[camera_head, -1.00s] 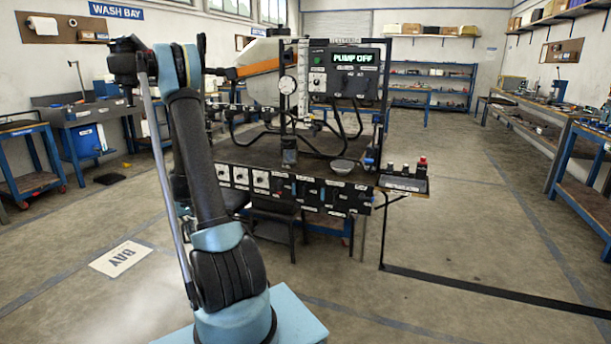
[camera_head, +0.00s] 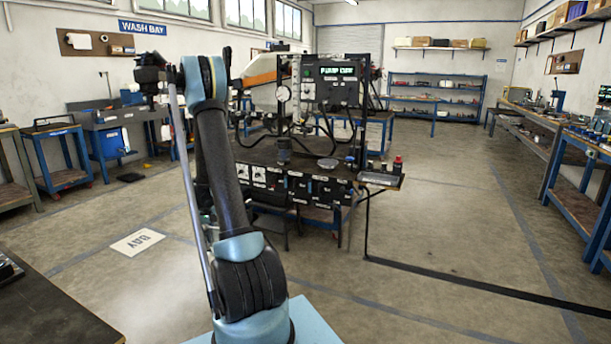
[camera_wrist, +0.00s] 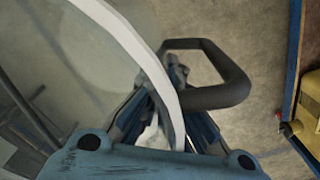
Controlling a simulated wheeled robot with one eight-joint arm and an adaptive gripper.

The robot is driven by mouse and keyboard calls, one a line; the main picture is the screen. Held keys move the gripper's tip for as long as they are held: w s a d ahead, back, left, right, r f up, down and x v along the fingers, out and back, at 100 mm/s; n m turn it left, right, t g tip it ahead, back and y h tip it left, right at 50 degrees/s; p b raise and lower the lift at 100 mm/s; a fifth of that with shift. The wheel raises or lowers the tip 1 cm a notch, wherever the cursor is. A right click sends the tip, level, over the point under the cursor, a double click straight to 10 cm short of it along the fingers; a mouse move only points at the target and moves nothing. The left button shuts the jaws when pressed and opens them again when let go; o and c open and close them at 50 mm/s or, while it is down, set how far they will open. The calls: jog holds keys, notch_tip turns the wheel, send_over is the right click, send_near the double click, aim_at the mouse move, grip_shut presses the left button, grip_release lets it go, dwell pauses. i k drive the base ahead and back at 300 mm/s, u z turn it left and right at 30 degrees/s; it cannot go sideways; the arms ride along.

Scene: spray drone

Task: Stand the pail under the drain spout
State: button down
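In the wrist view a large pale, translucent vessel with a white rim (camera_wrist: 135,45) and a dark loop handle (camera_wrist: 237,82) fills the upper left and centre; I take it for the pail. My gripper (camera_wrist: 165,82) has its fingers close together around the handle's root, and the rim crosses in front of them. In the head view my gripper (camera_head: 150,82) is raised at upper left, dark and small; the pail cannot be made out there. The drone rig's bench (camera_head: 290,185) stands beyond my arm. I cannot make out the drain spout.
A panel (camera_head: 338,80) reads PUMP OFF. A small control shelf (camera_head: 380,180) juts from the bench's right side. A dark table (camera_head: 50,310) is at the near left. Carts (camera_head: 62,165) line the left wall; workbenches (camera_head: 535,135) line the right.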

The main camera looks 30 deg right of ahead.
aim_at(300, 169)
jog(key=z, duration=0.15)
jog(key=k, duration=0.25)
jog(key=z, duration=1.05)
